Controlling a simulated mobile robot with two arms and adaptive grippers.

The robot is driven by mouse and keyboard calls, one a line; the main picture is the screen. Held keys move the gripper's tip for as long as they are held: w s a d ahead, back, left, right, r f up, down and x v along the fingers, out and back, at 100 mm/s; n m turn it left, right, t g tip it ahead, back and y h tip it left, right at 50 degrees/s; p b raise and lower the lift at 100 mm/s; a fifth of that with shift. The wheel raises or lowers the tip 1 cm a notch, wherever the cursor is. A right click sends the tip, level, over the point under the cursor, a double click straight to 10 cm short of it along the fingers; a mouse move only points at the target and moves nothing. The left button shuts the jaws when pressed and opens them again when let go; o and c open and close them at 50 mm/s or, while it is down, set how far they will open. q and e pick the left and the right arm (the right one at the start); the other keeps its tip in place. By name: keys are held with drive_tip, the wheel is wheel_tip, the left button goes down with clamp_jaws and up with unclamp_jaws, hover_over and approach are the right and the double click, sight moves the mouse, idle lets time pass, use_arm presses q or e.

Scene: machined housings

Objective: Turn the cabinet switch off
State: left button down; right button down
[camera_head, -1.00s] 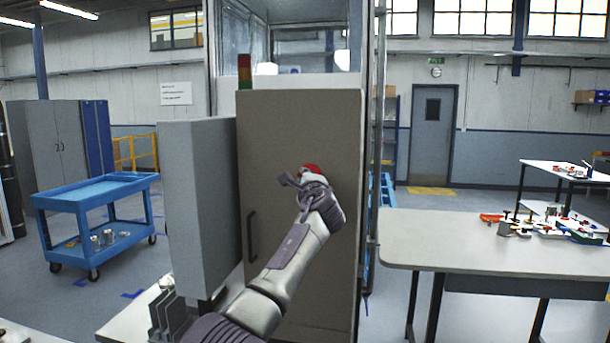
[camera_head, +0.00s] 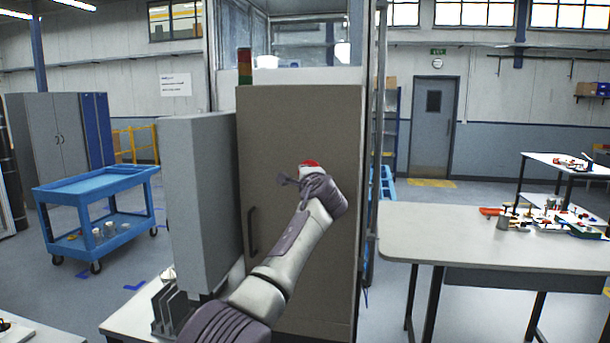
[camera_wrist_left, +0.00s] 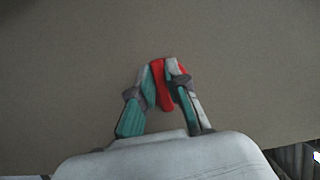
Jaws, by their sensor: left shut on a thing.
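The cabinet (camera_head: 290,130) is a tall grey-brown box with a flat front and a dark vertical handle (camera_head: 252,232) at its left side. The red switch (camera_head: 309,164) is on the cabinet front, partly hidden behind my left gripper (camera_head: 299,178). In the left wrist view the switch is a red, slightly tilted bar (camera_wrist_left: 160,86) between the two fingers. My left gripper (camera_wrist_left: 164,70) is shut on it there, with a finger on each side. The switch's base and any markings are hidden. My right gripper is not in view.
A grey box-shaped panel (camera_head: 197,200) stands left of the cabinet. A blue cart (camera_head: 95,190) is farther left. A light table (camera_head: 470,235) with small parts stands at the right. A metal post (camera_head: 376,130) runs along the cabinet's right side.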

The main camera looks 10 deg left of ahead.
use_arm(q)
drive_tip(key=c, duration=1.2)
unclamp_jaws()
drive_tip(key=shift+o, duration=0.2)
drive_tip(key=shift+s, duration=0.1)
drive_tip(key=v, duration=1.1)
drive_tip(key=shift+s+d, duration=0.15)
drive_tip(key=shift+s, duration=0.25)
